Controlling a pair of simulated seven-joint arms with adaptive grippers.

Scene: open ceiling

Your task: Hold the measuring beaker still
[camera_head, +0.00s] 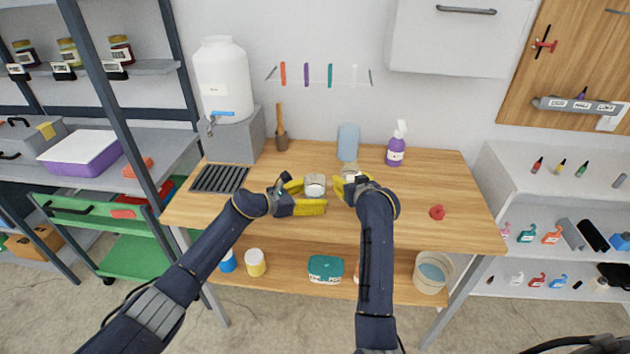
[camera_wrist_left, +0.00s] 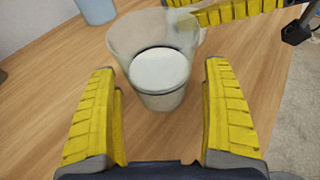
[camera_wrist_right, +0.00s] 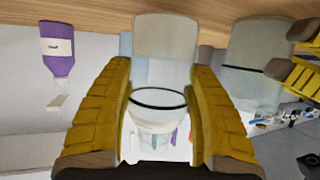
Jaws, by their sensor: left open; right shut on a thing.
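A clear beaker (camera_head: 315,187) with pale contents stands upright on the wooden table. In the left wrist view the beaker (camera_wrist_left: 158,98) is just ahead of and between my left fingertips, with gaps at both sides. My left gripper (camera_head: 318,196) is open around its near side; the spread fingers also show in the left wrist view (camera_wrist_left: 160,70). My right gripper (camera_head: 350,187) is shut on a second clear vessel (camera_wrist_right: 158,105), right of the beaker. The second vessel's base is hidden in the head view. The beaker also shows in the right wrist view (camera_wrist_right: 250,85).
A blue cup (camera_head: 348,140) and a purple spray bottle (camera_head: 396,152) stand behind the grippers. A red item (camera_head: 437,212) lies at right. A dark grate (camera_head: 219,179) and a white dispenser (camera_head: 222,80) are at left. The table's front right is mostly clear.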

